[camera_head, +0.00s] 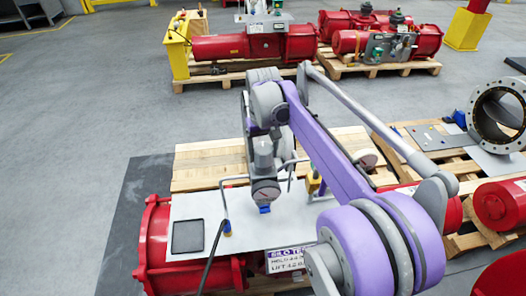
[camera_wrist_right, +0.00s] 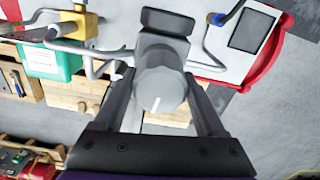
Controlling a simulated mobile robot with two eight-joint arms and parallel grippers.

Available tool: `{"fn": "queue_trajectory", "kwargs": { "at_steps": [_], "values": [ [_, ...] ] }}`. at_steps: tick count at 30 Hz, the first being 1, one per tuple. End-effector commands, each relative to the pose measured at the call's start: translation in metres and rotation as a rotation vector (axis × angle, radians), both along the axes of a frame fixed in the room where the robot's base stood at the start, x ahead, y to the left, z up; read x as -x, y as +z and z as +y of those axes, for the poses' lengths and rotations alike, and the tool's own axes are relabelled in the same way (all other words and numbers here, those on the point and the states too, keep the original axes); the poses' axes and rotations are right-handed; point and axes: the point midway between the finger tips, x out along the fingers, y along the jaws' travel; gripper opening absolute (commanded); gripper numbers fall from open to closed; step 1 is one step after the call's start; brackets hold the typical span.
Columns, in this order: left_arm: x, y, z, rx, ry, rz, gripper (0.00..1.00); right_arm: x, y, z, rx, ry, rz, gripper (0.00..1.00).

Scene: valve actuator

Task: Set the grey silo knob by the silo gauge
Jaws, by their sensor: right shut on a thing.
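The grey silo knob (camera_wrist_right: 160,92) is a round cylinder with a white mark line on its face, seen end-on in the right wrist view. My right gripper (camera_wrist_right: 161,76) is shut on it, one dark finger on each side. A white sign (camera_head: 287,260) with purple lettering stands on the front edge, partly readable: "HOLD AT", "LIFT 4.2". My left gripper is not in view.
A pale plate (camera_head: 190,208) on the red actuator (camera_head: 152,245) carries bent grey pipes and a dark flat panel (camera_head: 187,236). Pipes run close to both sides of the gripper. Other red actuators (camera_head: 222,47) on pallets stand behind. Floor is clear at left.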

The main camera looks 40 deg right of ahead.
Motion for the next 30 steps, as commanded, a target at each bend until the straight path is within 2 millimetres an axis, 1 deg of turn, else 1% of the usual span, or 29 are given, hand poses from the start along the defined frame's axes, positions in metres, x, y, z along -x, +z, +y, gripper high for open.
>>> {"fn": "queue_trajectory", "kwargs": {
  "at_steps": [3,10,27,28,30],
  "values": [
    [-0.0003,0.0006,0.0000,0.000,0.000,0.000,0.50,0.0002,0.0005,-0.0001,0.000,-0.066,0.001,0.17],
    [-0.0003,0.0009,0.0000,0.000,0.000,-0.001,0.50,0.0001,0.0004,-0.0001,0.000,-0.147,0.001,0.17],
    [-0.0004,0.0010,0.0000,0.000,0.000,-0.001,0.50,0.0002,0.0004,0.0000,0.000,-0.174,0.001,0.17],
    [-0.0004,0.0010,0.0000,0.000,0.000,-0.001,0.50,0.0002,0.0004,0.0000,0.000,-0.174,0.001,0.78],
    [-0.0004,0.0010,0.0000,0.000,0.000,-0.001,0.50,0.0002,0.0003,0.0000,0.000,-0.173,0.001,0.91]
  ]
}}
